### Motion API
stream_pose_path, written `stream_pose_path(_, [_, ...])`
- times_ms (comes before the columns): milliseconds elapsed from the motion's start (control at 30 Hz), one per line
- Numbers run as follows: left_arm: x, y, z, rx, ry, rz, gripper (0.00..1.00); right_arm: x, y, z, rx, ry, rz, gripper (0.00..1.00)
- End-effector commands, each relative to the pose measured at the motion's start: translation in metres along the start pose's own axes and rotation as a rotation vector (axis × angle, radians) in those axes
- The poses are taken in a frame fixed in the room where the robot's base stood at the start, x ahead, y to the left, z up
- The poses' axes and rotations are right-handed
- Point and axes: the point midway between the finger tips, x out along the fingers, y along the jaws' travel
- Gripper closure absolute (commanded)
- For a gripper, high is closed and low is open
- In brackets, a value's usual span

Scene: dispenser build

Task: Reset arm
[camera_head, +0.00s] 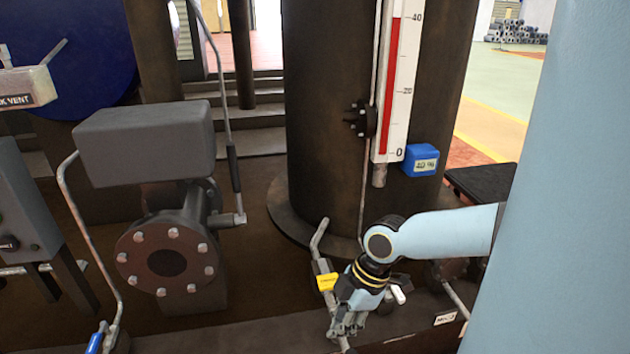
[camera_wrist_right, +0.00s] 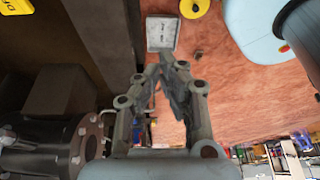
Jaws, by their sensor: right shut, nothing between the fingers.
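My right gripper (camera_head: 346,324) is at the end of my light blue right arm, low and right of centre in the head view, pointing down. In the right wrist view its two fingers (camera_wrist_right: 166,72) are drawn together with nothing between them. It is in front of the dark column, close to a bent grey lever with a yellow tag (camera_head: 327,282). Whether it touches the lever cannot be told. My left gripper is not in view.
A dark column (camera_head: 330,120) bears a red-and-white gauge (camera_head: 393,85) and a blue box (camera_head: 420,160). A flanged pipe (camera_head: 166,262) with a grey box (camera_head: 147,143) stands at left. A blue-handled lever (camera_head: 96,342) is at lower left. Open floor (camera_head: 495,95) lies at back right.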

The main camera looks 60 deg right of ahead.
Motion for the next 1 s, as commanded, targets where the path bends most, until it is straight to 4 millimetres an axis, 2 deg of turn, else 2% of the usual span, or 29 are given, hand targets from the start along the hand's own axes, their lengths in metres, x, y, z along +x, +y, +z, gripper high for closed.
stream_pose_path(600, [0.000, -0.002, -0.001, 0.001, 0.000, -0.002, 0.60, -0.001, 0.000, 0.000, 0.000, 0.001, 0.000, 1.00])
stream_pose_path(700, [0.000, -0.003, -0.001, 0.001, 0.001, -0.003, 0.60, 0.002, -0.002, -0.009, 0.009, 0.019, 0.000, 1.00])
stream_pose_path(767, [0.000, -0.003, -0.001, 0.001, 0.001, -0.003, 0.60, 0.014, -0.012, -0.013, 0.048, 0.035, -0.013, 1.00])
stream_pose_path(833, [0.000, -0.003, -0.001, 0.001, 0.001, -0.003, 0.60, 0.043, -0.028, 0.006, 0.116, 0.000, -0.016, 1.00])
stream_pose_path(933, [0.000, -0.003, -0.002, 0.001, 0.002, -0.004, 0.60, 0.092, -0.059, 0.050, 0.270, -0.096, 0.020, 1.00])
stream_pose_path(1000, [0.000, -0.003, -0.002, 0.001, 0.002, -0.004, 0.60, 0.125, -0.093, 0.081, 0.381, -0.173, 0.050, 1.00])
